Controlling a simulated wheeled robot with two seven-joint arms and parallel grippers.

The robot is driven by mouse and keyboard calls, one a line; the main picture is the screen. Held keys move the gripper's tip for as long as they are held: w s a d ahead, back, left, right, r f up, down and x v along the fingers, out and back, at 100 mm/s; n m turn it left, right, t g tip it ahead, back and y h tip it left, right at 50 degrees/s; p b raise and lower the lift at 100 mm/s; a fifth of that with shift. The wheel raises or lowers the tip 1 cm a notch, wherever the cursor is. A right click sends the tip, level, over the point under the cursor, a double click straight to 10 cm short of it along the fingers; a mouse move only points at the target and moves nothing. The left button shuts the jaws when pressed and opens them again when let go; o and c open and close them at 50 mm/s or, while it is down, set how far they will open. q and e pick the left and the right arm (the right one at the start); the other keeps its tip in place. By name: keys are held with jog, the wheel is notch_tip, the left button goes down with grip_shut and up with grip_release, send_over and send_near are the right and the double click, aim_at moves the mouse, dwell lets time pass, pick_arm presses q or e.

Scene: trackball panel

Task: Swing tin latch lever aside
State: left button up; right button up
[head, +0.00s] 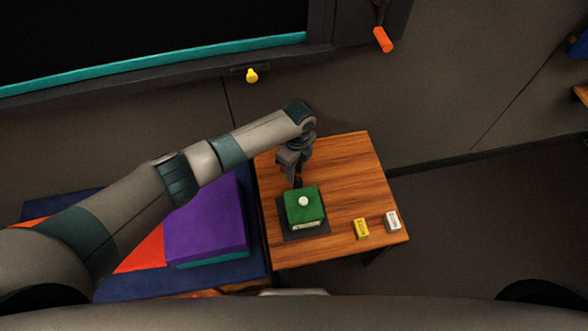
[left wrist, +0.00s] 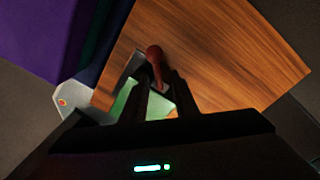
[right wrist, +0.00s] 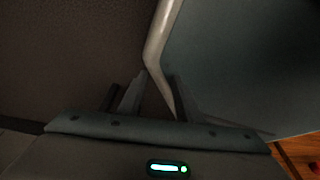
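A green tin (head: 305,207) with a white knob on top sits on a dark base on the small wooden table. My left gripper (head: 298,180) is at the tin's far side, pointing down. In the left wrist view a reddish-brown ball-ended lever (left wrist: 154,54) shows at the fingertips of the left gripper (left wrist: 157,82). Its stem runs down between the fingers; whether they touch it is unclear. Part of the green tin shows below and between the fingers. My right gripper (right wrist: 158,85) is away from the table, its fingers apart, with nothing seen held.
The wooden table (head: 340,160) also carries a yellow block (head: 361,228) and a white block (head: 393,220) at its right front. A purple padded block (head: 207,225) stands left of the table. A dark framed panel (head: 150,40) is behind, with an orange handle (head: 383,39) and a yellow knob (head: 252,75).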

pick_arm(q)
jog(key=shift+w+a, duration=0.1)
jog(key=shift+a, duration=0.1)
